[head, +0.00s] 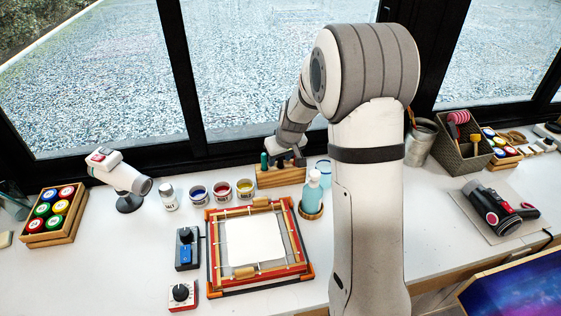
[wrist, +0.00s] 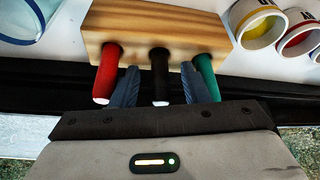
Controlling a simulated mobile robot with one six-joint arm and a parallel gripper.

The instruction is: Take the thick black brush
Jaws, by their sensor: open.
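The thick black brush (wrist: 160,78) stands with its black handle out of the wooden brush block, between a red-handled brush (wrist: 109,72) and a green-handled brush (wrist: 206,78). The wooden block (wrist: 150,28) also shows in the head view (head: 281,178), behind the framed cloth. My gripper (wrist: 160,88) is open, with one blue-grey finger on each side of the black handle. Whether the fingers touch the handle I cannot tell. In the head view my arm reaches over the table and its end is at the block, mostly hiding the brushes.
Paint jars (head: 222,190) stand left of the block, and a soap bottle (head: 313,190) stands at its right. The framed white cloth (head: 255,240) lies in front. The window (head: 250,60) is close behind. A woven basket (head: 465,150) stands at the right.

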